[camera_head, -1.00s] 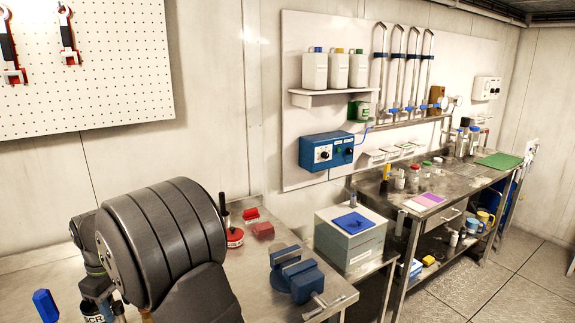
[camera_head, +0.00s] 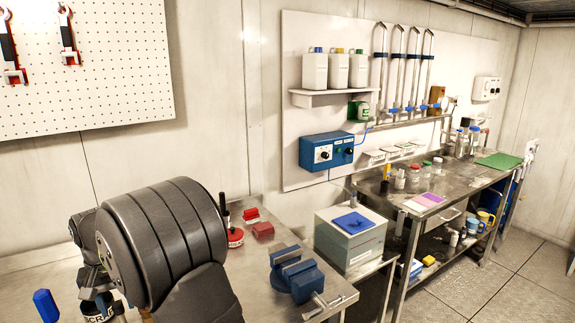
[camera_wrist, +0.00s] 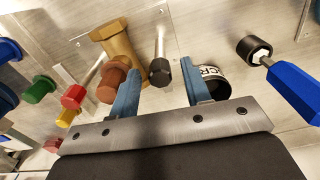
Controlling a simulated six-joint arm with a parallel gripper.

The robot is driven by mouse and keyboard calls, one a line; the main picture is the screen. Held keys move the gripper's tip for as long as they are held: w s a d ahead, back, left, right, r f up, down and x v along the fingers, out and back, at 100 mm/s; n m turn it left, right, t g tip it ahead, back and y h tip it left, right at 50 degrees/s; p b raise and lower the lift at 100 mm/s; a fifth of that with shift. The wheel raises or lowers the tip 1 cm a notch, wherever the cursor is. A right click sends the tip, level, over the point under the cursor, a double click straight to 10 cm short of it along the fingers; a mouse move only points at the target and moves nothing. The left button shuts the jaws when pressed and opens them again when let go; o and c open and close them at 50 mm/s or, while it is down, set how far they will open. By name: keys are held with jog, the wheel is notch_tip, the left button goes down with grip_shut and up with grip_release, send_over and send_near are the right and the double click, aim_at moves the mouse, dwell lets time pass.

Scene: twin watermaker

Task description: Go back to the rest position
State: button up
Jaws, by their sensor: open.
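My gripper (camera_wrist: 160,95) shows in the wrist view with its two blue fingers apart and nothing between them that I can see held. The fingers point over a bench top with several bolts and tools beyond them. In the head view my dark arm fills the lower left and hides most of the gripper.
In the wrist view a brass bolt (camera_wrist: 118,42), a black labelled cup (camera_wrist: 211,82) and a blue-handled tool (camera_wrist: 293,90) lie near the fingers. A pegboard (camera_head: 85,65) hangs behind.

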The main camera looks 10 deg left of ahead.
jog(key=m, duration=0.4)
jog(key=shift+m, duration=1.7)
jog(key=o, duration=1.2)
jog(key=shift+o, duration=0.2)
jog(key=shift+s+d+r+n+y, duration=0.25)
jog(key=shift+s+n+y, duration=0.05)
jog(key=shift+s+y, duration=0.1)
jog(key=s+d+r+n+t+y, duration=0.25)
jog(key=d+n+t+y, duration=0.2)
jog(key=d, duration=0.45)
jog(key=s+d+r+n+t+y, duration=0.25)
jog(key=d+n+y, duration=0.25)
jog(key=d, duration=0.4)
jog(key=x, duration=0.9)
jog(key=shift+w+a+f, duration=0.15)
jog(key=shift+w, duration=0.2)
